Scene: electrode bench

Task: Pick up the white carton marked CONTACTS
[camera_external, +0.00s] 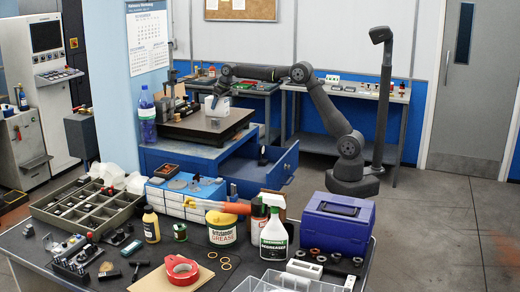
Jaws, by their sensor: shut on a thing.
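A small white carton (217,107) is at the dark surface plate on the blue bench, in the middle of the external view. Its marking is too small to read. My gripper (217,97) points down at the carton from above and is shut on it. The fingers are small in this view and partly merge with the carton. I cannot tell whether the carton's bottom touches the plate.
The dark plate (190,125) has free room around the carton; a gauge stand (172,95) stands at its left. An open blue drawer (268,168) juts out to the right. A crowded front table holds a blue toolbox (338,222) and bottles.

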